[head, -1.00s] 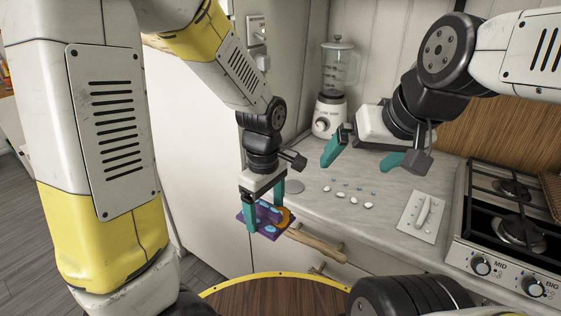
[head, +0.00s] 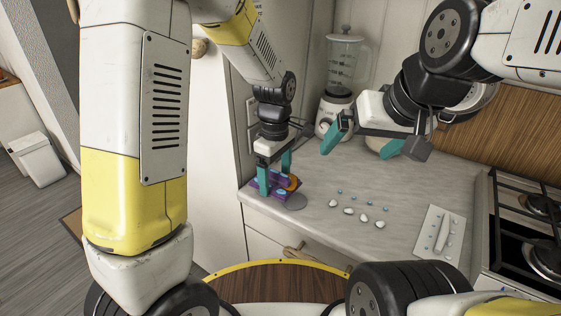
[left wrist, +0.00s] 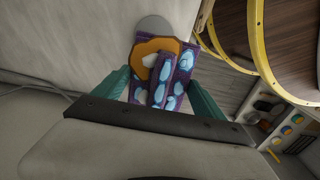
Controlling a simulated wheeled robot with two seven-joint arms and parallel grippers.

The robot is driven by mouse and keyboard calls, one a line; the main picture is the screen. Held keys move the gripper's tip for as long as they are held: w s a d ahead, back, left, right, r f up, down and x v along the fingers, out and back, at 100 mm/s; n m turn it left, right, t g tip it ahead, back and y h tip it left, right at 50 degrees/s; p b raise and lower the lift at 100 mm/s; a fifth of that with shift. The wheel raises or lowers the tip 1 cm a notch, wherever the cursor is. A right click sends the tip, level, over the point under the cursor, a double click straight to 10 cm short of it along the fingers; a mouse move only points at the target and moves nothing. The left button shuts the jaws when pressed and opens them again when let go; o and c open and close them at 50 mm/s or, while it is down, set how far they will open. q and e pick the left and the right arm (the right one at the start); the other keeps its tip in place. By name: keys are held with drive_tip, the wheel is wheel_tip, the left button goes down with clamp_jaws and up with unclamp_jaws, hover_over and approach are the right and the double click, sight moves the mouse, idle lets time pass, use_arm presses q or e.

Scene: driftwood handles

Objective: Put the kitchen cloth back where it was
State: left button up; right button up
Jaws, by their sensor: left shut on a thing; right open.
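The kitchen cloth (head: 281,193) is purple with pale blue patches and an orange part. My left gripper (head: 276,184) is shut on it, at the left end of the counter. In the left wrist view the folded cloth (left wrist: 173,82) lies between the two teal fingers. I cannot tell whether the cloth touches the counter. My right gripper (head: 360,146) is open and empty above the back of the counter.
A grey disc (head: 296,202) lies on the counter (head: 330,180) beside the cloth. Several small white and blue pebbles (head: 364,217) lie to its right. A blender (head: 341,80) stands behind.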

use_arm(q)
drive_tip(key=w, duration=0.2)
drive_tip(key=w+d, duration=0.1)
drive_tip(key=w, duration=0.3)
drive_tip(key=shift+w+d+f, duration=0.15)
drive_tip(key=shift+f, duration=1.9)
drive_tip(key=shift+f, duration=0.1)
drive_tip(key=shift+f, duration=0.25)
drive_tip(key=o, duration=1.1)
